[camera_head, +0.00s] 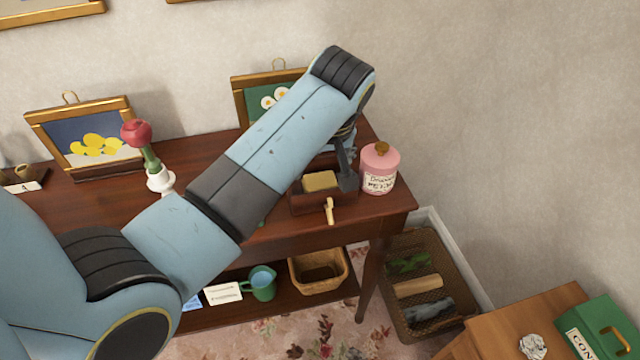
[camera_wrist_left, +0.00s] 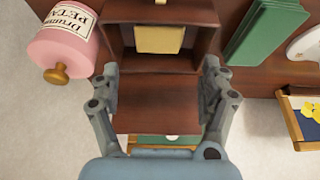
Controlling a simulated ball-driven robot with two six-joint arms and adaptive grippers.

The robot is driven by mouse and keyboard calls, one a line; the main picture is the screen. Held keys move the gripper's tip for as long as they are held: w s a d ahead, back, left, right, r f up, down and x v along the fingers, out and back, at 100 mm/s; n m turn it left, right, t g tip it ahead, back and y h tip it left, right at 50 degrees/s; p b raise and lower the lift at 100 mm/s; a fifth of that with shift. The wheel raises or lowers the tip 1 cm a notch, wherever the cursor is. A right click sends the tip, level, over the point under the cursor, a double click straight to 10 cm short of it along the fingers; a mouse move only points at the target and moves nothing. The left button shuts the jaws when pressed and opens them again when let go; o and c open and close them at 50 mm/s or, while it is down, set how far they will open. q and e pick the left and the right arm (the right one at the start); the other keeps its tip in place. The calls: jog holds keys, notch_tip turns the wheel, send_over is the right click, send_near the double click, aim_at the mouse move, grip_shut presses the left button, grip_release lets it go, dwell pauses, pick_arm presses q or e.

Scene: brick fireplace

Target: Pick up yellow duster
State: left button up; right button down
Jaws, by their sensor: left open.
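The yellow duster (camera_head: 320,181) appears as a folded yellow block in a small brown wooden box (camera_head: 312,203) on the dark red-brown table. In the left wrist view the duster (camera_wrist_left: 160,36) sits inside the box (camera_wrist_left: 203,42), beyond the fingertips. My left gripper (camera_head: 347,172) is at the box's back right, partly hidden by its own arm in the head view. In the wrist view its fingers (camera_wrist_left: 160,78) are spread apart with nothing between them, over the box's brown panel. My right gripper is not in view.
A pink labelled jar (camera_head: 379,170) stands close to the right of the box. A small pale key-like piece (camera_head: 330,211) is at the box's front.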

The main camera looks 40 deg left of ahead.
aim_at(320, 180)
pick_arm(q)
jog(key=x, duration=0.4)
jog(key=shift+s, duration=0.1)
jog(key=x, duration=0.5)
jog(key=shift+d+f, duration=0.2)
jog(key=shift+f, duration=0.05)
jog(key=c, duration=0.6)
